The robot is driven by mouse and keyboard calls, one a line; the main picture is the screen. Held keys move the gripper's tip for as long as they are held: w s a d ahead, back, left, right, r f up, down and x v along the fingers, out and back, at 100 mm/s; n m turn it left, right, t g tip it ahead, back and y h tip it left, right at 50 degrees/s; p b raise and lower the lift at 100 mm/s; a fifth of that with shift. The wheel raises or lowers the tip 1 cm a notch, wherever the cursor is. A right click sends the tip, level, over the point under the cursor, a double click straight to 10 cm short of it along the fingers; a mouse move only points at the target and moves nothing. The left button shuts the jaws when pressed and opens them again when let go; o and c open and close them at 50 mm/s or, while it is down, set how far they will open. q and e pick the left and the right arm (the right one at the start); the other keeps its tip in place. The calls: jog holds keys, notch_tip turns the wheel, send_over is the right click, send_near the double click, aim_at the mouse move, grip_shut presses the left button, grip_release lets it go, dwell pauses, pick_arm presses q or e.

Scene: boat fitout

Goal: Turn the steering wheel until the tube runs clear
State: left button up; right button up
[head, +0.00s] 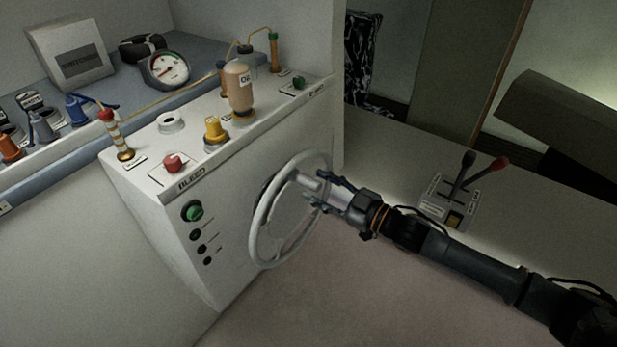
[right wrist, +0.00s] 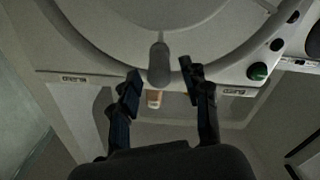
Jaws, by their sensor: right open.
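The pale steering wheel (head: 262,222) is mounted on the front face of the white console (head: 150,225). A light grey spinner knob (head: 307,181) sticks out from its rim. My right gripper (head: 320,190) is open at the knob. In the right wrist view the knob (right wrist: 159,64) stands between the two spread fingers (right wrist: 160,74), with gaps visible on both sides. The upright tube (head: 114,134) at the console's left corner shows amber and pale bands, so its content looks uneven. My left gripper is not in view.
The console top carries a red button (head: 173,162), a yellow valve (head: 214,133) and an amber bottle (head: 239,87). A round gauge (head: 167,68) stands behind. Floor before the wheel looks clear.

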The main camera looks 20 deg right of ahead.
aim_at(299, 177)
jog(key=shift+x, duration=1.8)
grip_shut()
